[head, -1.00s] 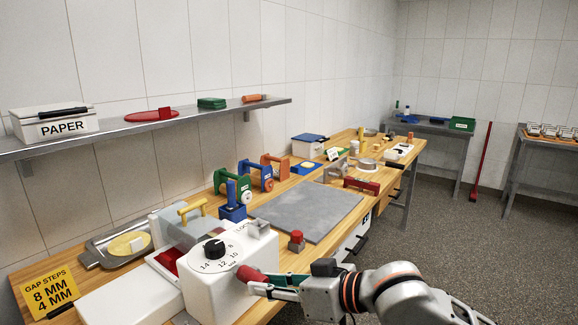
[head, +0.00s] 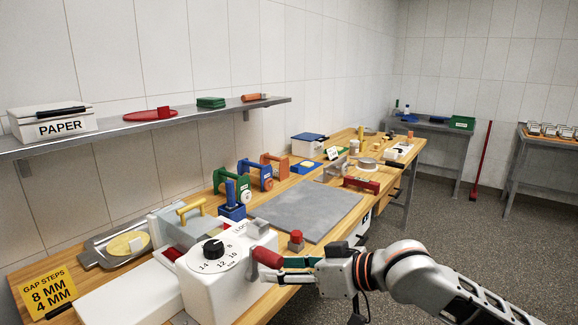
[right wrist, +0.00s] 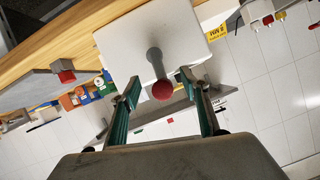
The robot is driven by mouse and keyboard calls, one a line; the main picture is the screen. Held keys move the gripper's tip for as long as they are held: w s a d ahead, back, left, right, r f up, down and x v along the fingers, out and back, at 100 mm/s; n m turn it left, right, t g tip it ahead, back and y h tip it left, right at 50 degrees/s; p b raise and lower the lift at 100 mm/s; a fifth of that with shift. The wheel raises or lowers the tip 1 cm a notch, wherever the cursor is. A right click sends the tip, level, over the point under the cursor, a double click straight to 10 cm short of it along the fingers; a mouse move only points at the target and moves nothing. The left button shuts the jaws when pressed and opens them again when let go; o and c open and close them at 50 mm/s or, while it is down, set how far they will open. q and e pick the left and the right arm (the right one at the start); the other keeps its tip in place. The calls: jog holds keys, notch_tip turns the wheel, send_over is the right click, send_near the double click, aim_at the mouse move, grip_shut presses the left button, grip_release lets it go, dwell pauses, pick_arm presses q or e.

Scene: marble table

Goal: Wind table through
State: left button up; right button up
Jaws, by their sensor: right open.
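A white sheeter-like machine (head: 224,275) with a numbered black dial (head: 213,249) stands at the near left of the bench. A flat white table (head: 122,296) extends from its left. A red crank knob (head: 267,257) sticks out from its right side; the right wrist view shows the red knob (right wrist: 163,90) end-on, on a grey shaft in front of the white housing. My right gripper (head: 284,269) is open, its green-padded fingers on either side of the knob. In the wrist view the gripper (right wrist: 160,88) shows gaps around the knob. My left gripper is not in view.
A grey slab (head: 308,209) lies right of the machine, with a red-topped block (head: 296,241) at its near edge. Green, blue and orange rollers (head: 262,177) stand behind. A tray (head: 112,249) lies behind the white table. Floor is free at right.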

jog(key=shift+s+d+r+p, duration=0.4)
jog(key=shift+d+r+p, duration=0.25)
jog(key=shift+p, duration=0.25)
jog(key=p+v, duration=0.4)
jog(key=v, duration=0.1)
jog(key=shift+s+d+f, duration=0.1)
jog(key=shift+f, duration=0.05)
jog(key=s+d+f+m+t+h, duration=0.1)
jog(key=d+f+m+t, duration=0.1)
jog(key=f, duration=0.7)
jog(key=s+d+f+m+t+h, duration=0.2)
jog(key=f+t, duration=0.1)
jog(key=f, duration=0.6)
jog(key=s+d+f+h, duration=0.3)
jog(key=s+d+f, duration=0.3)
jog(key=s+f, duration=0.2)
jog(key=s+d+f+g+h, duration=0.1)
jog(key=s+d+f+h, duration=0.2)
jog(key=s+d+f, duration=0.3)
notch_tip(320, 180, down, 4)
jog(key=shift+s+d+f+m, duration=0.1)
jog(key=shift+s+d+m, duration=0.3)
jog(key=shift+s, duration=0.7)
